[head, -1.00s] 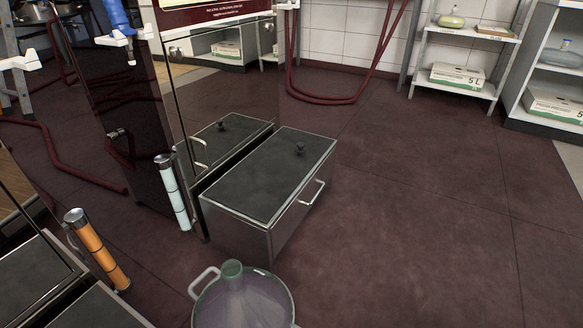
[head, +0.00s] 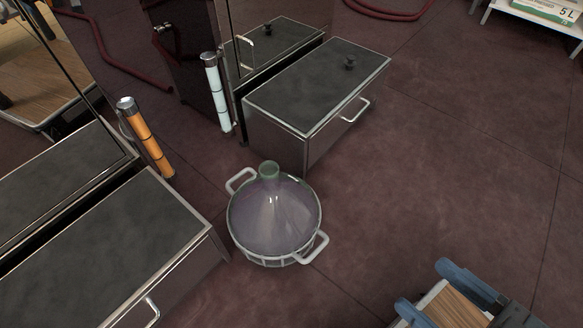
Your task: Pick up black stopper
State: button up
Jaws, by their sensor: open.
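A small black stopper (head: 349,62) stands upright on the dark top of a metal box (head: 324,90), towards its far right side. A dark knob like it also shows in the shiny panel behind the box and looks like its reflection.
A glass demijohn (head: 274,215) in a basket with white handles stands on the floor before the box. A second metal box (head: 110,255) is at left, near an orange cylinder (head: 146,138).

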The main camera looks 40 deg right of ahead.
aim_at(350, 63)
jog(key=i+l+u, duration=0.15)
jog(key=l, duration=0.3)
jog(key=i+l+u, duration=0.15)
jog(key=l, duration=0.3)
jog(key=i+l+u, duration=0.2)
jog(key=l, duration=0.25)
jog(key=i+l+u, duration=0.15)
jog(key=l, duration=0.35)
jog(key=i+l+u, duration=0.15)
jog(key=l, duration=0.4)
jog(key=l+u, duration=0.15)
jog(key=l, duration=0.35)
